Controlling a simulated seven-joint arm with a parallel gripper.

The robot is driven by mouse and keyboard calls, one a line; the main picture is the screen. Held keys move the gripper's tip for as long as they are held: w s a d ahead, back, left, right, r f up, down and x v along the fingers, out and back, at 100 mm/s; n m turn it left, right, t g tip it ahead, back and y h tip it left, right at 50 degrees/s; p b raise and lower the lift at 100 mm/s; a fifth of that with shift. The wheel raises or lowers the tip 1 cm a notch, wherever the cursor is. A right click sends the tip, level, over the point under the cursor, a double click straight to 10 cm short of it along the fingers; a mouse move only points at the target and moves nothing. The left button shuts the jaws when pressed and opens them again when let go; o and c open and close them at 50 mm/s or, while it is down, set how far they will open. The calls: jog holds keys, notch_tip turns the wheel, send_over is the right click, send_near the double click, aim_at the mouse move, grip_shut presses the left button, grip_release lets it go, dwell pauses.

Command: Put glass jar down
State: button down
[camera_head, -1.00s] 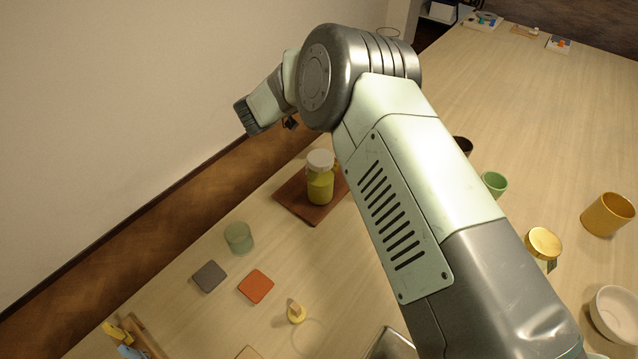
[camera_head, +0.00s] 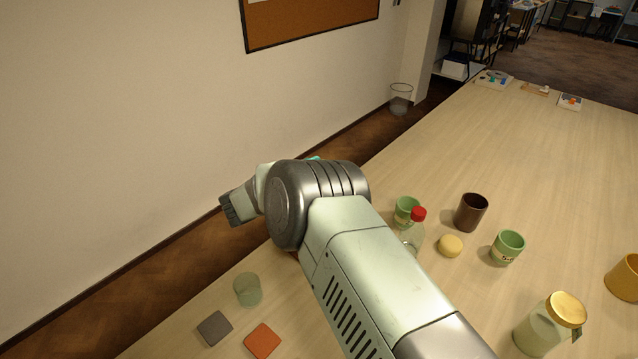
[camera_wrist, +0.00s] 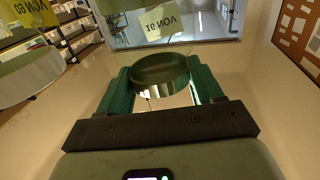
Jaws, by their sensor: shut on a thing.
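In the wrist view, my gripper (camera_wrist: 162,88) is shut on a round, dark green, glossy thing with a shiny rim, which I take to be the glass jar (camera_wrist: 160,72). A pale tag with mirrored lettering (camera_wrist: 160,22) shows just beyond it. What lies under the held jar cannot be told. In the head view, my arm hides the gripper and the held jar. Another glass jar with a gold lid and a tag (camera_head: 545,328) stands at the lower right of the table.
Near my arm stand a red-capped bottle (camera_head: 413,236), green cups (camera_head: 508,248), a brown cup (camera_head: 470,212) and a yellow round thing (camera_head: 450,246). A pale green glass (camera_head: 247,290), a grey tile (camera_head: 214,328) and an orange tile (camera_head: 262,341) are at lower left. The far table (camera_head: 500,140) is largely clear.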

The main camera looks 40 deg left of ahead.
jog(key=shift+f, duration=1.65)
jog(key=shift+c, duration=0.8)
grip_release()
jog(key=shift+f, duration=0.15)
jog(key=shift+s+r, duration=0.1)
jog(key=shift+r, duration=0.1)
jog(key=v, duration=1.2)
jog(key=shift+r, duration=0.1)
